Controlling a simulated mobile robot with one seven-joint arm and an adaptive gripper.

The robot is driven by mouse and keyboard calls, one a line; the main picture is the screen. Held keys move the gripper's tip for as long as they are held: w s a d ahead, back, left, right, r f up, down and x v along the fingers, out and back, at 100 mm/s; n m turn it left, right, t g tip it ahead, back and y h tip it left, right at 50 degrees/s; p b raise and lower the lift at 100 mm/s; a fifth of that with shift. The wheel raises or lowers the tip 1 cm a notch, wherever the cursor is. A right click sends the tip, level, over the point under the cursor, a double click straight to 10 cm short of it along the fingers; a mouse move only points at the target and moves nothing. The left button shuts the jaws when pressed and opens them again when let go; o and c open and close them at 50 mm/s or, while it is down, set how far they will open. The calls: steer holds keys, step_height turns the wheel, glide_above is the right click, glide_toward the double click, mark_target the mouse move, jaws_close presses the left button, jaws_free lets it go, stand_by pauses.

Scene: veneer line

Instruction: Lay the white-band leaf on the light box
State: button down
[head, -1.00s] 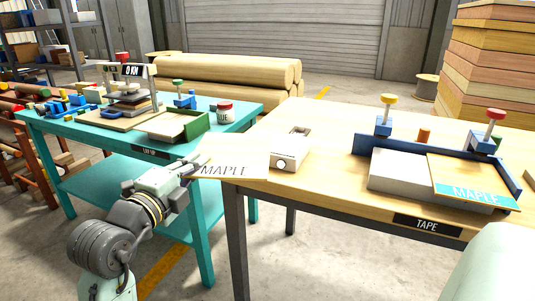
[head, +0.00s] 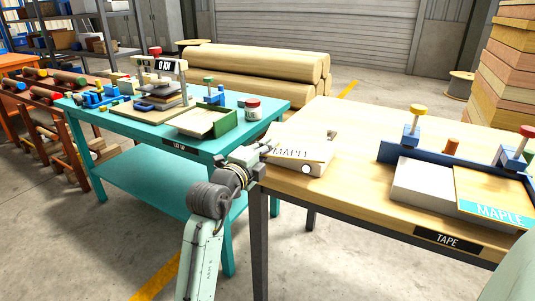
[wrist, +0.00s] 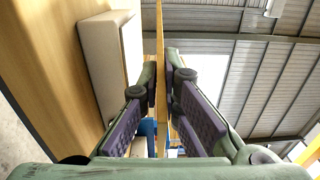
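My gripper (head: 264,150) is shut on the white-band leaf (head: 298,143), a thin pale wood sheet with black MAPLE lettering on its near band. I hold it by its left edge, above the left end of the tape table. In the wrist view the leaf (wrist: 160,45) shows edge-on between my two fingers (wrist: 160,95). A pale, low box (head: 422,188), apparently the light box, lies against a blue fence on the tape table, right of my gripper. Another leaf (head: 492,188), with a teal MAPLE band, lies on its right part.
A small white box (head: 316,168) with a round knob stands behind and below the held leaf, partly hidden. Blue clamps with yellow (head: 417,110) and red (head: 527,131) knobs rise at the fence. The teal lay-up table (head: 100,125) stands left. Bare tabletop (head: 355,190) lies between white box and pale box.

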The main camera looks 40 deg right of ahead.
step_height(320, 180, down, 3)
steer(key=shift+f+p, duration=0.1)
steer(key=shift+p, duration=0.4)
steer(key=shift+f+b, duration=0.2)
steer(key=shift+b, duration=0.15)
steer(key=c, duration=1.8)
jaws_free()
steer(key=shift+r, duration=0.1)
